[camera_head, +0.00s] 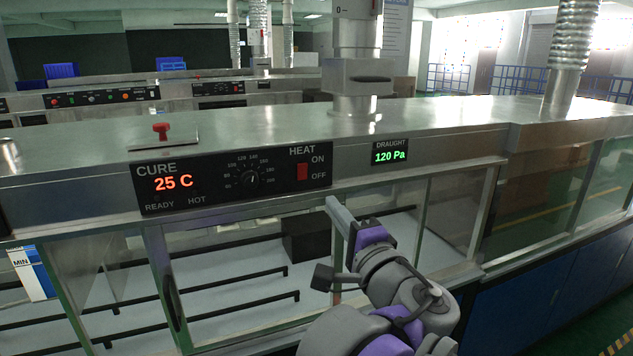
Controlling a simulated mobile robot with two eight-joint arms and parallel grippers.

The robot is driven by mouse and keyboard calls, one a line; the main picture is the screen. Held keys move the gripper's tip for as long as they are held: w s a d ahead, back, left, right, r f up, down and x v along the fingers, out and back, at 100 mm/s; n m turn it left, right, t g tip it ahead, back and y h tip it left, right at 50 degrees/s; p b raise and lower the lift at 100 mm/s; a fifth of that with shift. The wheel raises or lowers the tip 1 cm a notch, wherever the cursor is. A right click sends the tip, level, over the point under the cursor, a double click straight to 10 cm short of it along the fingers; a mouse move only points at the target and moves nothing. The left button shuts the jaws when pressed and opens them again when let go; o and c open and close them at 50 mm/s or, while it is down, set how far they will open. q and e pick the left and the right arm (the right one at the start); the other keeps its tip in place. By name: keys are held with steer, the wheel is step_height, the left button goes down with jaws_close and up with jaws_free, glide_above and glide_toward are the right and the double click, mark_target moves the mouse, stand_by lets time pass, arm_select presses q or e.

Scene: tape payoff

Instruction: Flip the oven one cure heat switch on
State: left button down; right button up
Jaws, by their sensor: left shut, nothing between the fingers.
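My left gripper (333,203) is shut and empty. In the picture it is just below and right of the switch, in front of the oven's face, apart from the switch. My right gripper is not in view.
A round dial (249,178) sits left of the switch. A draught display (390,152) reads 120 Pa to the right. A red knob (161,130) stands on a plate atop the oven. Glass windows in metal frames lie below the panel. A second similar oven (120,95) stands behind.

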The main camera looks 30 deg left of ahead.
mark_target(302, 165)
arm_select(q)
steer(key=p+x, duration=0.1)
steer(key=x, duration=1.2)
steer(key=shift+w+a, duration=0.25)
steer(key=shift+w, duration=0.1)
steer(key=shift+r, duration=0.1)
steer(key=shift+a+r+p, duration=0.15)
steer(key=shift+r+p, duration=0.15)
steer(key=shift+p, duration=0.35)
steer(key=shift+w+f, duration=0.1)
